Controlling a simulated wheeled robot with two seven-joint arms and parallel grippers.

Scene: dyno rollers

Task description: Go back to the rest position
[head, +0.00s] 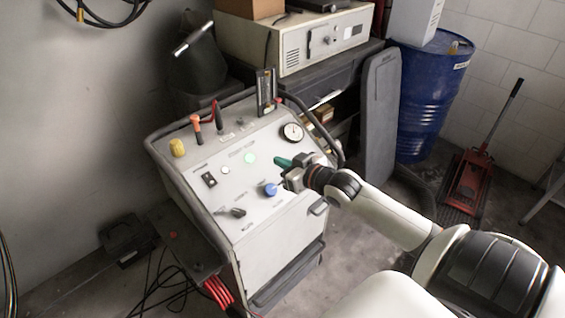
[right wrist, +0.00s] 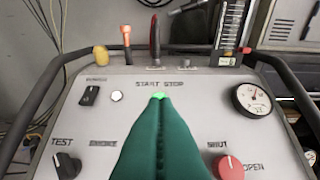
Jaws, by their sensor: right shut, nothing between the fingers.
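My right gripper (head: 279,162) reaches in from the right over the sloped control panel (head: 215,180) of a grey wheeled console. Its green fingers are shut with nothing between them; they fill the lower middle of the right wrist view (right wrist: 158,110). A lit green button (head: 250,158) lies left of the fingertips in the head view. In the right wrist view the green glow (right wrist: 158,96) shows just at the fingertips; I cannot tell the exact gap. My left gripper is not in view.
The panel carries a blue knob (head: 270,189), a black knob (head: 238,212), a rocker switch (head: 209,179) and a round gauge (head: 293,131). A red knob (right wrist: 231,168) shows in the wrist view. A blue drum (head: 425,105) and red jack (head: 470,180) stand right.

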